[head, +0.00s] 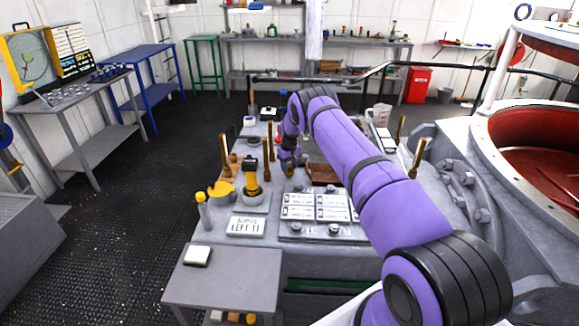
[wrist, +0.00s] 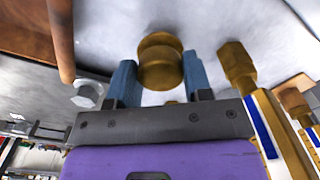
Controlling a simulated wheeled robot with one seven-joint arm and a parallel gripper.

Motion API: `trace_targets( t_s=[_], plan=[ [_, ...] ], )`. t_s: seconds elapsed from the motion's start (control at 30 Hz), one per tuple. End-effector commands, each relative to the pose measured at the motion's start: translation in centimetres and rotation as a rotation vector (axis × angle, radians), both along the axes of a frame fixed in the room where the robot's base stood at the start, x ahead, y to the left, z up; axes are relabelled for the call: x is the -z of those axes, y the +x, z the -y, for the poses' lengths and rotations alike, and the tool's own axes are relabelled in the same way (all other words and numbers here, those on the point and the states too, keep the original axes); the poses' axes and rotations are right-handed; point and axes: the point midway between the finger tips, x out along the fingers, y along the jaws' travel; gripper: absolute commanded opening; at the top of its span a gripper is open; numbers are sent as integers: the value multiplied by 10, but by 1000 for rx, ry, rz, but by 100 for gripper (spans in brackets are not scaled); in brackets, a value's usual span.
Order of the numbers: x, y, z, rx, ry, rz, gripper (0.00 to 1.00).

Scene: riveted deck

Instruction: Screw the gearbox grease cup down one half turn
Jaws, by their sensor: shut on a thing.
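The brass grease cup (wrist: 160,62) is a round, grooved knob in the middle of the wrist view. My gripper (wrist: 159,80) has one blue finger on each side of it and is shut on it. The surface around the cup is pale grey metal. In the head view my purple arm reaches over the machine deck, with my gripper (head: 288,166) low near its middle. The cup cannot be made out there.
In the wrist view a brass fitting (wrist: 237,65) stands close on the right, and a copper-brown rod (wrist: 61,40) and hex bolt (wrist: 89,93) on the left. In the head view a black-and-yellow lever unit (head: 250,182) and labelled plates (head: 315,207) lie near my arm.

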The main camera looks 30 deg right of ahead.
Motion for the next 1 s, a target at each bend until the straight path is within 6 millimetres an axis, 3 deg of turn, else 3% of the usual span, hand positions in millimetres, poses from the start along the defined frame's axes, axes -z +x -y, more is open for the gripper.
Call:
trace_targets(
  t_s=[1.0],
  plan=[
    [-4,3,-2,938,-1,6,22]
  ],
)
